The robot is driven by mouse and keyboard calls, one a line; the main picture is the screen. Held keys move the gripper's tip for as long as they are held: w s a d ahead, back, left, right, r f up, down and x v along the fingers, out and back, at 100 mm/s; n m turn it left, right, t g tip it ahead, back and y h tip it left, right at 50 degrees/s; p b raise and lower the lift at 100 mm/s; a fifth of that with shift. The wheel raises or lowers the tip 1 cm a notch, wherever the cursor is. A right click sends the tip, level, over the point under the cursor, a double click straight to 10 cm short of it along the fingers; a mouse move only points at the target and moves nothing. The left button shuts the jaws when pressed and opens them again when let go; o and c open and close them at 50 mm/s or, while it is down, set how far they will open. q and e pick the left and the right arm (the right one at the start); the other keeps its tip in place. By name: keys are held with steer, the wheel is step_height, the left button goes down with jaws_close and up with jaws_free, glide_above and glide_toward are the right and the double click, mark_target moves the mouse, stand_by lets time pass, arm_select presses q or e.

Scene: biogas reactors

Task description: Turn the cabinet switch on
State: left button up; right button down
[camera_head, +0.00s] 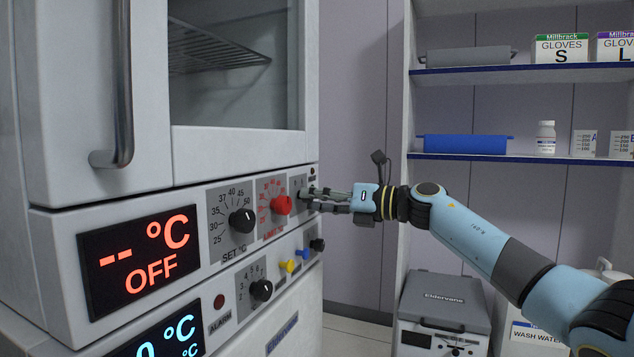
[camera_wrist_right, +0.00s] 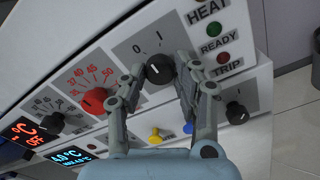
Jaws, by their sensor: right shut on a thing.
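The cabinet switch (camera_wrist_right: 160,68) is a black knob with a white line, on a grey plate marked 0 and 1. My right gripper (camera_head: 306,200) reaches it from the right side of the cabinet front. In the right wrist view the two fingers of my right gripper (camera_wrist_right: 162,72) are on either side of the knob, shut on it. In the head view the fingers hide most of the knob. Which mark the white line meets is hard to tell. The cabinet display (camera_head: 142,262) reads "-- °C" and "OFF" in red. My left gripper is out of view.
A red knob (camera_head: 281,205) and a black set knob (camera_head: 242,221) sit to the left of the switch. Below are a yellow knob (camera_head: 288,266), a blue one (camera_head: 303,254) and a black one (camera_head: 317,245). Green and red lamps (camera_wrist_right: 222,58) lie beside the switch.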

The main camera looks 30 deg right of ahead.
arm_select(q)
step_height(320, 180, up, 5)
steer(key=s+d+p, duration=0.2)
steer(key=p, duration=0.4)
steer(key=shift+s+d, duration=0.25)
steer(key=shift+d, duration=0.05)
arm_select(e)
steer(key=shift+m, duration=3.2)
steer(key=c, duration=1)
jaws_free()
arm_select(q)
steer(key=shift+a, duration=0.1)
arm_select(e)
steer(key=shift+s, duration=0.1)
steer(key=v, duration=1.2)
